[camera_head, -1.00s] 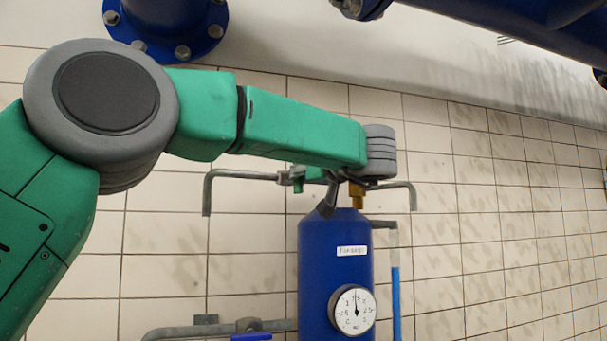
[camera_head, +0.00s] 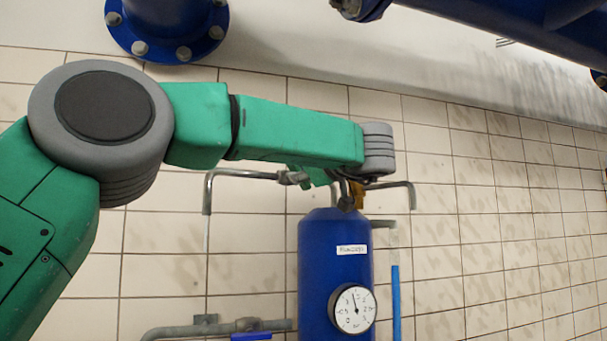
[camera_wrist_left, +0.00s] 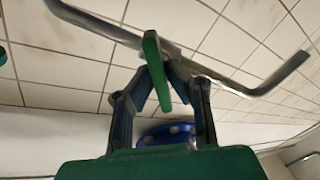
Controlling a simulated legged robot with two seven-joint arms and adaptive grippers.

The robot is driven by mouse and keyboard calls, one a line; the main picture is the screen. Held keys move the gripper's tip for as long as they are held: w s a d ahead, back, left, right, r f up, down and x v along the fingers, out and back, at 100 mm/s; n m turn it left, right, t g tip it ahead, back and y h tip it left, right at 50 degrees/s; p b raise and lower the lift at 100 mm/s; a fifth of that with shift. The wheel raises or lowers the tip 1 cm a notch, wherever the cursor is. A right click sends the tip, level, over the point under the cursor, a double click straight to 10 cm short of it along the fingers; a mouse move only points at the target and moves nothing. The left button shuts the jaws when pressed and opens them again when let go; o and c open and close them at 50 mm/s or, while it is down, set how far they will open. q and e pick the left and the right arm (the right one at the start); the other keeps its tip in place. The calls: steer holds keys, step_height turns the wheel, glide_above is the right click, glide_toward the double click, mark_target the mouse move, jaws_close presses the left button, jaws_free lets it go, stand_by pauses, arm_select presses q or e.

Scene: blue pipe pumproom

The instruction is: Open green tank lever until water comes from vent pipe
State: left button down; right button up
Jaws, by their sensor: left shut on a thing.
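The blue tank (camera_head: 318,240) stands upright with a white label and a round gauge (camera_head: 354,309). Above it, a grey pipe (camera_head: 245,174) runs left and right, both ends bent down. The green lever (camera_head: 318,178) is at the valve on this pipe. It also shows upright and slightly tilted in the left wrist view (camera_wrist_left: 157,72). My left gripper (camera_head: 338,192) is above the tank, partly hidden by my wrist. In the left wrist view its fingers (camera_wrist_left: 162,75) close on the green lever from both sides. I cannot make out water at the pipe ends. My right gripper is not in view.
A lower grey pipe with a blue handle (camera_head: 250,335) is left of the tank. A blue-filled level tube (camera_head: 396,300) stands at its right. Large blue flanged pipes (camera_head: 165,28) are overhead. The tiled wall (camera_head: 500,240) is close behind.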

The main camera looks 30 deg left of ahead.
arm_select(q)
steer(key=shift+a+r+n, duration=0.15)
steer(key=shift+n, duration=0.25)
steer(key=c, duration=1.6)
jaws_free()
steer(key=shift+c, duration=0.2)
steer(key=shift+o, duration=0.2)
steer(key=shift+w+a+f, duration=0.25)
steer(key=shift+w+f, duration=0.05)
steer(key=shift+d, duration=0.1)
steer(key=v, duration=1.2)
steer(key=shift+w, duration=0.1)
